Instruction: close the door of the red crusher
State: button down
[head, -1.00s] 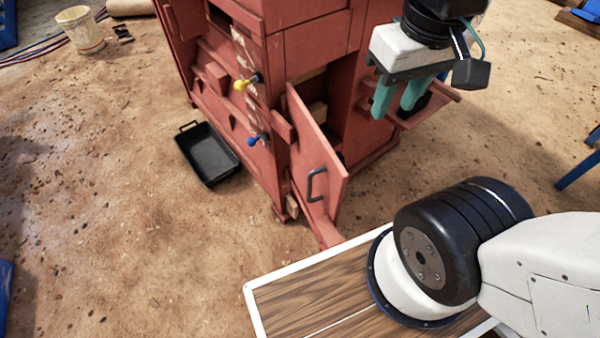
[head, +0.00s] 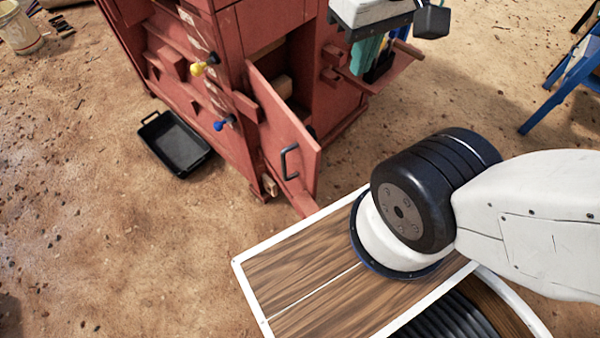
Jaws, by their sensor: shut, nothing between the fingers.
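The red crusher (head: 215,110) stands in the upper middle of the head view. Its door (head: 275,122) is hinged on the left side of the opening and stands swung out toward me. A dark handle (head: 289,162) sits on the door's face. The opening (head: 295,75) behind it shows a dark inside with a pale block. My gripper (head: 368,62), with teal fingers, is at the top right of the crusher, to the right of the door and apart from it. Its fingers point down, close to a red ledge, and are shut and empty. Its upper part is cut off by the frame.
A black tray (head: 174,143) lies on the ground left of the crusher. Yellow (head: 197,69) and blue (head: 219,126) knobs stick out of the crusher's side. A bucket (head: 18,28) stands at the far left and a blue frame (head: 570,75) at the right. Dirt ground at lower left is clear.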

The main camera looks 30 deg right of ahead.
aim_at(291, 152)
jog(key=z, duration=0.8)
jog(key=k, duration=0.95)
jog(key=u, duration=0.2)
jog(key=i, duration=0.4)
jog(key=u, duration=0.05)
